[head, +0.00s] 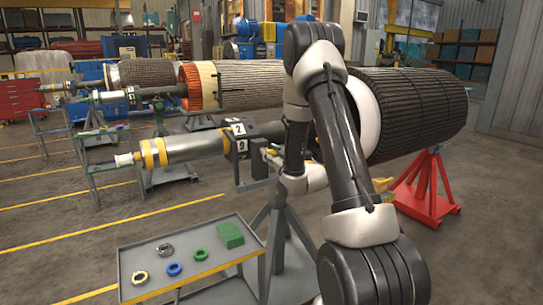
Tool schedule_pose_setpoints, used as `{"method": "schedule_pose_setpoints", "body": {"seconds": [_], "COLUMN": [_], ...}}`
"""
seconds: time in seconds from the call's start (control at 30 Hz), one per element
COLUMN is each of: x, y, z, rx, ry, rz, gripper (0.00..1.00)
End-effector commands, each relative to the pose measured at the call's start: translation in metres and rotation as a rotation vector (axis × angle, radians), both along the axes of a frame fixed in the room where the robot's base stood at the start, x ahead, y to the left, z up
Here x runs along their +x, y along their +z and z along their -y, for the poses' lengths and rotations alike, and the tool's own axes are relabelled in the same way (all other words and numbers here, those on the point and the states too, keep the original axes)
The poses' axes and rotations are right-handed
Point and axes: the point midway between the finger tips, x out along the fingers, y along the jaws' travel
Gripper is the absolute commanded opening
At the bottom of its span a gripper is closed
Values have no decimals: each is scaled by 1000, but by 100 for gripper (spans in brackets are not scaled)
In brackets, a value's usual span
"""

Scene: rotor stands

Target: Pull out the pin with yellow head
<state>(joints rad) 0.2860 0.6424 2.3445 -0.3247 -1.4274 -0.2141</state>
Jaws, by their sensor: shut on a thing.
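My gripper (277,160) is small in the head view, at the end of my arm, just right of a dark block marked 2 and 9 (238,140) on the near rotor's shaft. It is shut on a small yellow-headed pin (270,152) beside that block. My wrist and forearm hide part of the gripper and the pin. I cannot tell how far the pin sits in or out of the block.
The near rotor (410,108) rests on a red stand (425,190) and a grey stand. A grey tray (190,285) in front holds yellow, blue, green and dark rings and a green block (230,235). Open floor lies left.

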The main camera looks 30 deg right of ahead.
Motion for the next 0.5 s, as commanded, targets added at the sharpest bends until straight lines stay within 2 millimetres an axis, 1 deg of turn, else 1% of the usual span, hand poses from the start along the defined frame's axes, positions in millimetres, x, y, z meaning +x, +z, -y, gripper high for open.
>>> {"method": "schedule_pose_setpoints", "body": {"seconds": [0.1,0.13,0.23,0.27,0.5], "x": [-2,-3,-2,-2,-2], "y": [-2,-2,-2,-2,-2], "z": [0,0,0,0,0], "rx": [3,3,2,2,2], "ry": [-3,-3,-3,-3,-1], "rz": [-7,-7,-6,-6,-4], "gripper": [0,36,55,56,56]}}
